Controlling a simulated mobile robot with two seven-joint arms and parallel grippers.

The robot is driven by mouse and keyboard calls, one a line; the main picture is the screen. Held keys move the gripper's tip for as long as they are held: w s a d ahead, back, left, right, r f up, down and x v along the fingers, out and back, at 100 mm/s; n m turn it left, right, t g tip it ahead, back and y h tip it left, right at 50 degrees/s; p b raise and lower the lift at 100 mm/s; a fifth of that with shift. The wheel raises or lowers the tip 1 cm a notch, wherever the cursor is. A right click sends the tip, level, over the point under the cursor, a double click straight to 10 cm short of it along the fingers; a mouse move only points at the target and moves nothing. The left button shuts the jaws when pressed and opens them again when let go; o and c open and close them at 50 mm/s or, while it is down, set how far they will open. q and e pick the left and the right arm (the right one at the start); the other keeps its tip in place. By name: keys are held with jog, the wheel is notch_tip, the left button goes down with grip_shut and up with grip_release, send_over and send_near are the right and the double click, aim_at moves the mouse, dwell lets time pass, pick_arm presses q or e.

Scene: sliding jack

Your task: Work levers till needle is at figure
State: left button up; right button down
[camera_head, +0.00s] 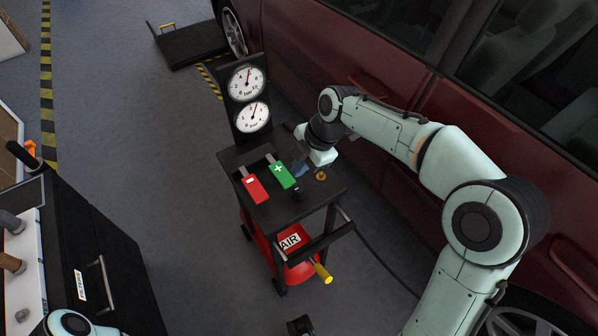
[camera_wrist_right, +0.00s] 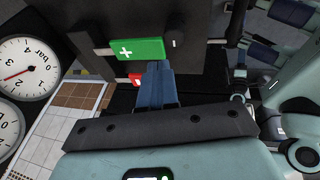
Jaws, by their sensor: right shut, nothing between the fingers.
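A cart carries a red minus lever (camera_head: 255,188) and a green plus lever (camera_head: 280,175), side by side. Two round white gauges stand on a black panel behind them: the upper gauge (camera_head: 247,84) and the lower gauge (camera_head: 253,117). Both red needles point up and slightly right; the figures are too small to read surely. My right gripper (camera_head: 299,169) is shut and empty, just right of the green lever. In the right wrist view its blue fingertips (camera_wrist_right: 155,68) are at the green lever's edge (camera_wrist_right: 138,49); touching cannot be told. My left gripper is out of view.
The black cart top (camera_head: 272,213) holds the levers, with a red AIR tank (camera_head: 300,262) below. A dark red car (camera_head: 310,60) stands close behind and right. A black cabinet (camera_head: 120,265) is at left. Open grey floor (camera_head: 180,180) lies between cabinet and cart.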

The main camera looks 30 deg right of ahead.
jog(key=v, duration=0.6)
jog(key=shift+a+r+p, duration=0.25)
jog(key=shift+r+p, duration=0.05)
